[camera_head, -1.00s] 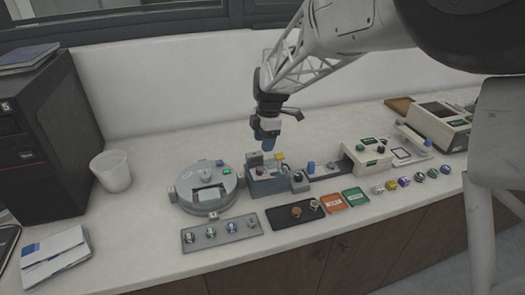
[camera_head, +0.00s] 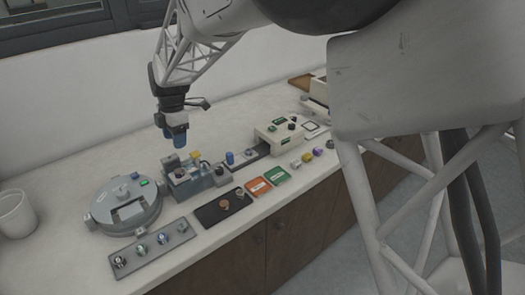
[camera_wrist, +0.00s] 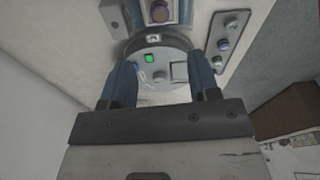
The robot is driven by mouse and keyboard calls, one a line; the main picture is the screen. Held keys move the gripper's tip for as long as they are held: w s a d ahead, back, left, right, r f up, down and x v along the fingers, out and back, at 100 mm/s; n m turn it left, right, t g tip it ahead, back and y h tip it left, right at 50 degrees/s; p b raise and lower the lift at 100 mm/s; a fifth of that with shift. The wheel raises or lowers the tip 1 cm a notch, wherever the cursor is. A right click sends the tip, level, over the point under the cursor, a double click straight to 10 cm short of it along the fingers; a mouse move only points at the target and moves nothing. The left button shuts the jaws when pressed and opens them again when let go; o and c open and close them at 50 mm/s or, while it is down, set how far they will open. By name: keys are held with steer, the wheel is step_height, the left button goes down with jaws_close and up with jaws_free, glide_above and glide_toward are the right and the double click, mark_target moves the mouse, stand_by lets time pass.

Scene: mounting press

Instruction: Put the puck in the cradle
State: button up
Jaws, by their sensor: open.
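My gripper (camera_head: 176,140) hangs over the bench with its blue fingers pointing down, apart and empty, above and behind the blue-grey press (camera_head: 202,183). In the wrist view my fingers (camera_wrist: 162,88) are spread with nothing between them. The press shows at the top of that view, with a reddish-brown round piece (camera_wrist: 160,12) in a pale square on it. I cannot tell whether this is the puck or which part is the cradle. A black tray (camera_head: 210,216) in front of the press holds two small round pieces, one copper-brown (camera_head: 224,204).
A round grey device (camera_head: 98,213) with a green button stands left of the press. A grey rack (camera_head: 178,239) of several metallic knobs lies in front. Orange (camera_head: 258,186) and green (camera_head: 277,177) mats and a cream box (camera_head: 273,132) are to the right.

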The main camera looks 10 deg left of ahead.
steer(key=s+d+r+m+t, duration=0.1)
steer(key=s+d+r+m, duration=0.2)
steer(key=d, duration=0.7)
steer(key=s+d+r+m, duration=0.1)
steer(key=d+r+m, duration=0.35)
steer(key=d, duration=0.55)
steer(key=s+d+r+m+t, duration=0.1)
steer(key=s+d+r+m, duration=0.3)
steer(key=d, duration=0.6)
steer(key=s+d+f+m, duration=0.2)
steer(key=s+d+m, duration=0.6)
steer(key=s+d, duration=0.2)
steer(key=s+d+f+m+t+h, duration=0.1)
steer(key=s+d+f+m, duration=0.1)
steer(key=s+d+m, duration=0.6)
steer(key=s+d, duration=0.3)
steer(key=d, duration=0.1)
steer(key=shift+d+t, duration=0.2)
steer(key=shift+t, duration=0.1)
